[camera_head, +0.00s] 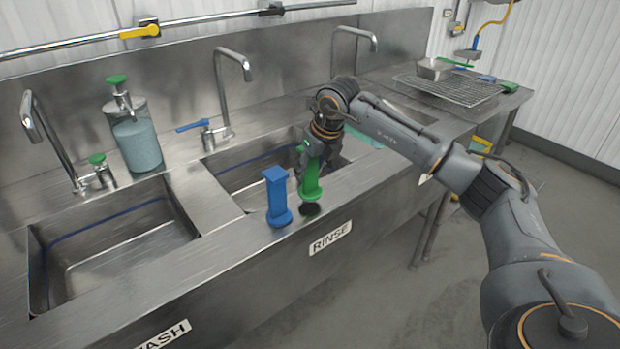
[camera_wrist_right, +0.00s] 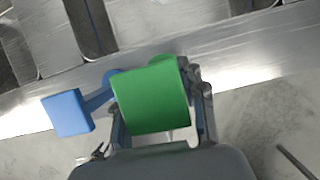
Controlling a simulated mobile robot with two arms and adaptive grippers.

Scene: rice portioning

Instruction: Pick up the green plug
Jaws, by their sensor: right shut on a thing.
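The green plug (camera_head: 311,183) is upright at the front rim of the rinse sink, just right of the blue plug (camera_head: 277,197). A dark patch shows under its base, but I cannot tell whether the base touches the rim. My right gripper (camera_head: 311,160) is shut on the green plug near its top. In the right wrist view the plug's green square top (camera_wrist_right: 151,98) sits between the fingers of the gripper (camera_wrist_right: 160,105), with the blue plug (camera_wrist_right: 68,112) close at the left. My left gripper is not in view.
The wash basin (camera_head: 120,240) lies to the left and the rinse basin (camera_head: 245,172) behind the plugs. Metal taps (camera_head: 232,65) and a soap dispenser (camera_head: 134,135) stand at the back. A wire rack (camera_head: 450,88) holding a metal pan is at the far right.

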